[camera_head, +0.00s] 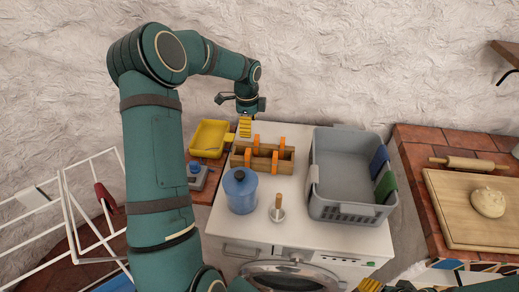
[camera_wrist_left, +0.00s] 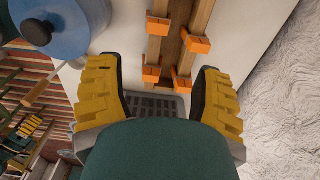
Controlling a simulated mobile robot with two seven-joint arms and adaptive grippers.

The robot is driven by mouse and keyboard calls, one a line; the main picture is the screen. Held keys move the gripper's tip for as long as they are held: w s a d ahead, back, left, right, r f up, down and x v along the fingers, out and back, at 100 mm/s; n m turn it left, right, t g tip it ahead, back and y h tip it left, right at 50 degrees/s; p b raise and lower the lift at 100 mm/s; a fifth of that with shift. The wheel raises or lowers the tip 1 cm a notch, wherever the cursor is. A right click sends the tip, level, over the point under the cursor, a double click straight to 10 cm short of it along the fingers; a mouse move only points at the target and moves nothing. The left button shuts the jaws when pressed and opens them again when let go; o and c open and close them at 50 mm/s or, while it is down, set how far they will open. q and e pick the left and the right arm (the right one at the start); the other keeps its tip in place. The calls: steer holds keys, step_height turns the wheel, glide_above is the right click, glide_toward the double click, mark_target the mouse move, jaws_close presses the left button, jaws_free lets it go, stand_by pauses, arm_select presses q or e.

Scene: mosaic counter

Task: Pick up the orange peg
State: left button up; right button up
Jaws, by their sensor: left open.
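Several orange pegs sit on a wooden rack (camera_head: 264,166) on the white counter top, including a back left peg (camera_head: 256,141), back right peg (camera_head: 282,145), front left peg (camera_head: 247,157) and front right peg (camera_head: 275,161). My left gripper (camera_head: 245,127) is above the rack's back left side. In the left wrist view its yellow fingers (camera_wrist_left: 158,68) are spread wide with nothing held. Orange pegs, such as a nearer one (camera_wrist_left: 151,74), show ahead between and beyond the fingertips. A yellow part of my right gripper (camera_head: 370,285) shows at the bottom edge; its jaws are unclear.
A grey basket (camera_head: 343,208) is on the right. A yellow tray (camera_head: 209,138) lies left. Bare white top separates rack and basket.

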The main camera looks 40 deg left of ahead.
arm_select(q)
glide_above(248, 152)
step_height(248, 152, down, 7)
steer(key=shift+w+f, duration=0.15)
steer(key=shift+f, duration=0.05)
steer(key=shift+a+f, duration=0.15)
steer(key=shift+f, duration=2.95)
steer(key=c, duration=1)
